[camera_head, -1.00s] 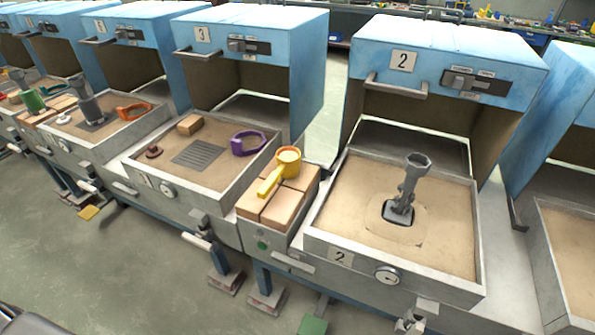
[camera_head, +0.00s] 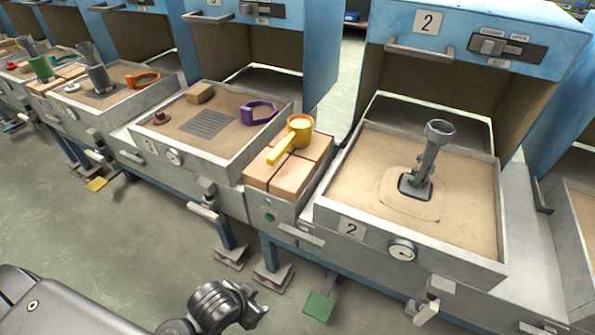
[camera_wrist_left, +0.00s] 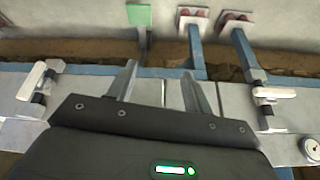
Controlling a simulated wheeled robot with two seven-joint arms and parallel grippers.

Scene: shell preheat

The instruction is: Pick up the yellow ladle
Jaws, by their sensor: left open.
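The yellow ladle (camera_head: 300,131) lies on the tan blocks (camera_head: 287,173) between station 2 and station 3 in the head view. Its round cup is at the back right and its handle points toward the front left. My left gripper (camera_wrist_left: 160,84) shows in the left wrist view with its two fingers apart and nothing between them. The ladle is not visible in that view. Part of my arm shows low in the head view, well in front of and below the ladle. My right gripper is not in view.
Station 2's sand tray (camera_head: 345,220) holds a grey upright tool (camera_head: 428,160) right of the blocks. Station 3's tray (camera_head: 150,143) holds a purple ring-shaped thing (camera_head: 258,112). Handles and a dial (camera_head: 402,250) stick out in front. A green pedal (camera_head: 319,307) is near the floor.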

